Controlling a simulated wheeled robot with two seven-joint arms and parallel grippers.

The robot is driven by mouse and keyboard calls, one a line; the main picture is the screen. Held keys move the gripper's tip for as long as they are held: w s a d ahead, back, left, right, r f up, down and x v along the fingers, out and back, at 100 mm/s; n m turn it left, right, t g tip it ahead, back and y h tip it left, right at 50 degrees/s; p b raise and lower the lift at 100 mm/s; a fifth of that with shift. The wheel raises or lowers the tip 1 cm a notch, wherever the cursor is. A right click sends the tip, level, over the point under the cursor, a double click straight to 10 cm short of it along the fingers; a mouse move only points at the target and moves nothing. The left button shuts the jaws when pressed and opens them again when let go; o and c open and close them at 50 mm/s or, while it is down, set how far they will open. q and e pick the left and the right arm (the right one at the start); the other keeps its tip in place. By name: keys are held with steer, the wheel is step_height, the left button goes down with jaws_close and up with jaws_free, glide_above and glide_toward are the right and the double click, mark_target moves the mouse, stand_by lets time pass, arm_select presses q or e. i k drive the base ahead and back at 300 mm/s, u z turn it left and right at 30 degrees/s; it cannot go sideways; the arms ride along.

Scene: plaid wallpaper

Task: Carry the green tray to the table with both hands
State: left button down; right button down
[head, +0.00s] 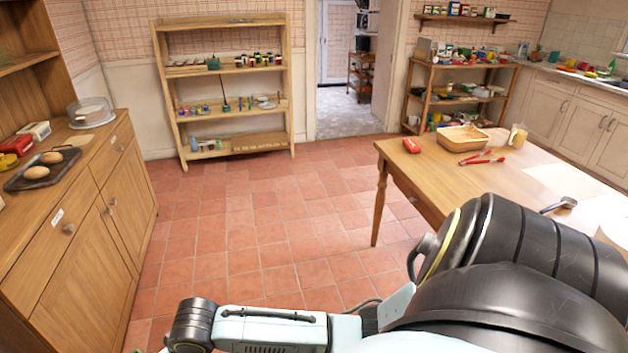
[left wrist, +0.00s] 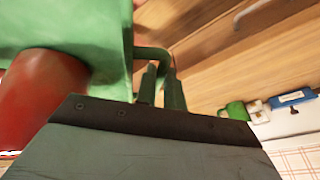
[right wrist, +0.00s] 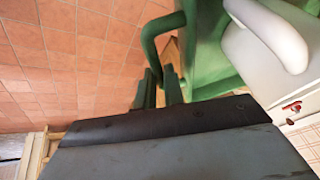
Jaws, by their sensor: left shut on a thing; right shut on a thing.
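The green tray shows in the left wrist view (left wrist: 115,30) and in the right wrist view (right wrist: 205,60). My left gripper (left wrist: 160,85) is shut on one green handle of it. My right gripper (right wrist: 160,88) is shut on another handle of it. A red-brown rounded vessel (left wrist: 40,95) is at the tray in the left wrist view. A white vessel with a handle (right wrist: 262,50) is at it in the right wrist view. The wooden table (head: 425,178) stands at the right in the head view. Neither gripper shows clearly in the head view.
A sideboard (head: 85,215) with a baking tray (head: 42,170) stands left. A shelf (head: 225,95) stands behind. The tiled floor (head: 240,235) between is clear.

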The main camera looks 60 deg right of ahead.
mark_target(457, 191)
steer(key=z, duration=0.55)
steer(key=i, duration=0.6)
steer(key=z, duration=1.05)
steer(key=i, duration=0.9)
steer(key=z, duration=0.75)
steer(key=i, duration=1.1)
steer(key=z, duration=1)
steer(key=i, duration=0.85)
steer(key=z, duration=0.75)
steer(key=i, duration=0.35)
steer(key=u, duration=2.95)
